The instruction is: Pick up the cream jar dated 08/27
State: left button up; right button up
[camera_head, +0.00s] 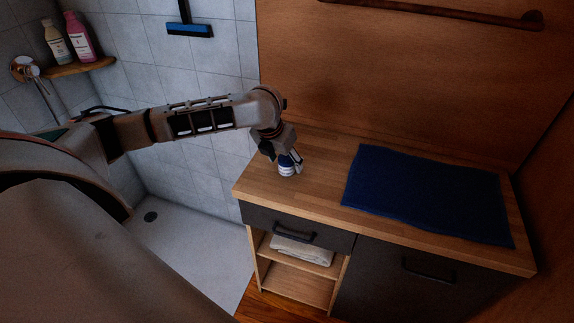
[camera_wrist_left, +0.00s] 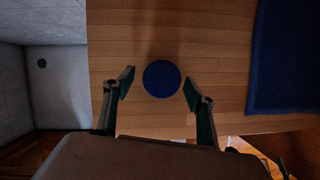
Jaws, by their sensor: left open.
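A small white jar with a blue lid (camera_head: 286,169) stands on the wooden counter (camera_head: 315,152), near its left end. No date can be read on it. In the left wrist view its round blue lid (camera_wrist_left: 161,78) shows from above, between the fingertips of my left gripper (camera_wrist_left: 157,85). The fingers are open, with a gap on each side of the lid. In the head view my left gripper (camera_head: 283,160) points down at the jar and hides part of it.
A dark blue towel (camera_head: 430,195) lies on the counter right of the jar. A wooden rail (camera_head: 440,12) is on the wall above. A folded cloth (camera_head: 302,250) lies on the shelf below. Bottles (camera_head: 80,36) stand on a shower shelf at the left.

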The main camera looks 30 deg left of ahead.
pick_arm(q)
jog(key=shift+x, duration=1)
jog(key=c, duration=1.2)
jog(key=shift+r, duration=0.1)
